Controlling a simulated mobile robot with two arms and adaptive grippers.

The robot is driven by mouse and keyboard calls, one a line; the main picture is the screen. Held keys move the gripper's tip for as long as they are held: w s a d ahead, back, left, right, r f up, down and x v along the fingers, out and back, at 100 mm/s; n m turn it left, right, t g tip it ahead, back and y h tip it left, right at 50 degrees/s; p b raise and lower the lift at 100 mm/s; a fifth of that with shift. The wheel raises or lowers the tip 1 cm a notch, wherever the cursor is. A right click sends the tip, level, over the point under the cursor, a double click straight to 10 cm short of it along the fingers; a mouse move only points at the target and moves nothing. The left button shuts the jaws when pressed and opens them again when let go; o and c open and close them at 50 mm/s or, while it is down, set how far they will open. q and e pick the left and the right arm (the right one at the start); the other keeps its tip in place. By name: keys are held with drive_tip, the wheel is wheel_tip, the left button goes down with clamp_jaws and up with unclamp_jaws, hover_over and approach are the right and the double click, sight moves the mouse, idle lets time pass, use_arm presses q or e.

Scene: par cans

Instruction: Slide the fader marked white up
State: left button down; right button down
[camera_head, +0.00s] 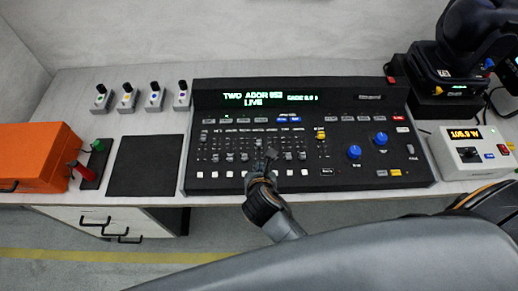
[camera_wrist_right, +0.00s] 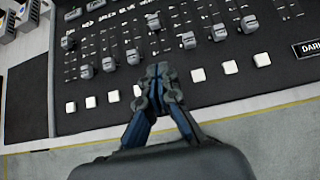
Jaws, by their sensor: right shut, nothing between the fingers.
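The dark lighting console (camera_head: 340,178) lies on the bench, with a row of faders across its left half. Their labels are too small to read surely, so I cannot tell which fader is marked white. In the right wrist view, grey fader caps such as this one (camera_wrist_right: 133,57) stand at differing heights in their slots. My right gripper (camera_head: 267,158) is shut and empty over the lower part of the fader bank. Its fingertips (camera_wrist_right: 156,72) appear close to the caps near the middle; contact cannot be told. My left gripper is not in view.
White buttons (camera_wrist_right: 198,75) line the console below the faders. Blue knobs (camera_head: 354,152) sit at its right. A black pad (camera_head: 146,166), small switch boxes (camera_head: 127,99) and an orange case (camera_head: 36,152) are left. A power box (camera_head: 470,152) is right.

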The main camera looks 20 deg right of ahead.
sight(259, 140)
drive_tip(key=x, duration=0.5)
drive_tip(key=shift+w+f, duration=0.15)
drive_tip(key=shift+w, duration=0.05)
drive_tip(key=shift+w+d+f+p, duration=0.1)
drive_tip(key=shift+w+d+p, duration=0.15)
drive_tip(key=shift+w, duration=0.45)
drive_tip(key=shift+w+d+f+p, duration=0.1)
drive_tip(key=shift+w+d+p, duration=0.1)
drive_tip(key=shift+w, duration=0.5)
drive_tip(key=shift+w+d+f+p, duration=0.1)
drive_tip(key=shift+w+d+p, duration=0.15)
drive_tip(key=shift+w, duration=0.45)
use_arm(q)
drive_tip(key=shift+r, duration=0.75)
use_arm(e)
drive_tip(key=shift+r, duration=0.1)
